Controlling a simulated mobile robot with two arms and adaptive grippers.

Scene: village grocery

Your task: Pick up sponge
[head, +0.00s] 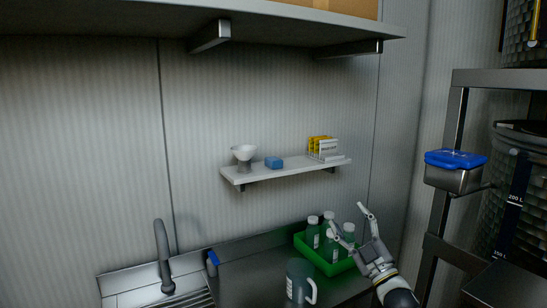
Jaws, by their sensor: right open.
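A small blue block that looks like the sponge (274,162) lies on the narrow wall shelf (262,177), between a white bowl-topped object and a rack of packets. My right gripper (348,217) is open and empty at the lower right. It is below and to the right of the shelf, apart from the sponge, with its fingers pointing up and left. My left gripper is not in view.
The white bowl-like object (244,153) and the packet rack (323,148) flank the sponge. Below are a green crate (318,261) of bottles, a grey jug (296,280) and a sink tap (162,250). A blue-lidded container (455,176) stands on the right rack. A large shelf overhangs above.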

